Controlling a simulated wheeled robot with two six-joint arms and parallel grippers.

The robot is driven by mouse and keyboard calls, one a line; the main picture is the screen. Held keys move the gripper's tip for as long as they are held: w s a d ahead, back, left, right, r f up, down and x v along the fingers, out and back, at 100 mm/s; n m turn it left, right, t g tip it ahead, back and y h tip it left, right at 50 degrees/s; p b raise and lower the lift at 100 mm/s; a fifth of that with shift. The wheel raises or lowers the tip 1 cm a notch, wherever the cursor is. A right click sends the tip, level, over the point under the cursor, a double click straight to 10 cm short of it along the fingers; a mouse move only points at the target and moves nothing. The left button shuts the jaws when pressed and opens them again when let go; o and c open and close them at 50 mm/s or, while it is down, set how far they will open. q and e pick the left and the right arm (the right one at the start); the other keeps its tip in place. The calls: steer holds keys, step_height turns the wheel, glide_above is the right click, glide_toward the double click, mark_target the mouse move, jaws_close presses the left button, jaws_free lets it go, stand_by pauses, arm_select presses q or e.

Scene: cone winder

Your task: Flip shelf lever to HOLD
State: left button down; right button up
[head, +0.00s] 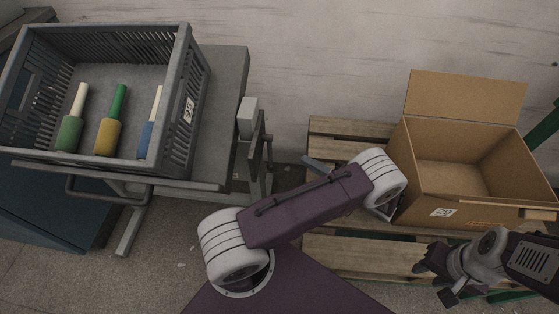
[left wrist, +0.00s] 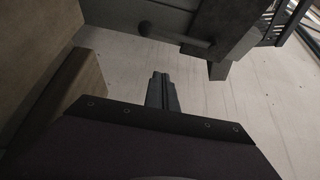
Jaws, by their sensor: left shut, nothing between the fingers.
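In the left wrist view, a dark bar with a rounded end (left wrist: 180,40) sticks out beside a grey panel (left wrist: 220,25); it looks like the shelf lever, but no HOLD mark is readable. My left gripper (left wrist: 161,90) is shut and empty, below the bar and apart from it in the picture. In the head view, the tip of my left gripper (head: 316,164) shows to the left of my arm's white joint, the rest hidden by the arm. The dark upright bracket (head: 259,142) stands left of it. My right gripper (head: 436,264) is at the lower right, away from the bracket.
A grey crate (head: 190,60) with several coloured cones stands on a grey shelf (head: 228,75) at left. An open cardboard box (head: 440,215) stands on a wooden pallet (head: 350,130) at right. A strip of bare floor lies between shelf and pallet.

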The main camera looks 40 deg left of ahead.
mark_target(270, 155)
arm_select(q)
steer(key=shift+a, duration=0.1)
steer(key=s+a+b, duration=0.3)
steer(key=a+b, duration=0.1)
steer(key=a, duration=0.4)
steer(key=shift+s+a+b, duration=0.3)
